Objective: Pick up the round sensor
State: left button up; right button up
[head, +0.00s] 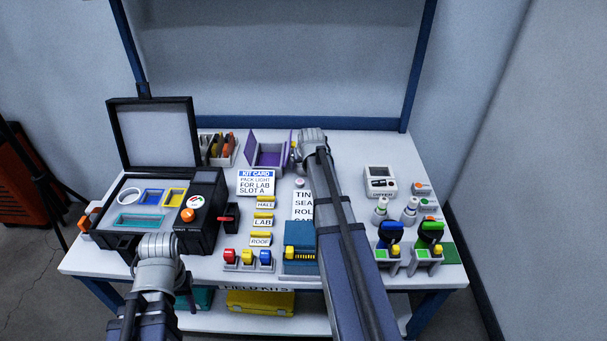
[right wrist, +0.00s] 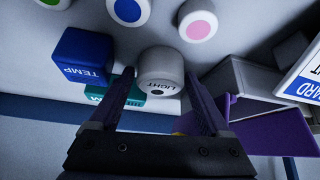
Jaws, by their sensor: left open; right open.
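The round sensor (right wrist: 160,72) is a short pale grey cylinder marked LIGHT. In the right wrist view it is between the two fingers of my right gripper (right wrist: 165,82), which is open, with a gap visible beside the sensor. In the head view my right gripper (head: 312,136) is at the back of the table, beside the purple open box, and hides the sensor. My left gripper (head: 158,246) is in front of the black case (head: 118,235) at the left; its fingertips are hard to make out.
A blue TEMP block (right wrist: 82,58) and a teal block (right wrist: 125,88) are left of the sensor. Round pieces with blue (right wrist: 128,10) and pink (right wrist: 199,24) tops are close by. The purple box (right wrist: 262,118) is at the right. A kit card (head: 256,182) stands mid-table.

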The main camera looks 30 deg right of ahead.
jog(key=shift+f, duration=0.1)
jog(key=c, duration=1)
jog(key=shift+c, duration=0.2)
jog(key=shift+p+v, duration=0.75)
jog(key=shift+v, duration=0.1)
jog(key=s+a+r+p, duration=0.4)
jog(key=s+r+p, duration=0.2)
jog(key=s, duration=0.6)
jog(key=shift+a+r+p, duration=0.25)
jog(key=shift+r+p, duration=0.05)
jog(key=shift+p, duration=0.05)
jog(key=shift+s, duration=0.1)
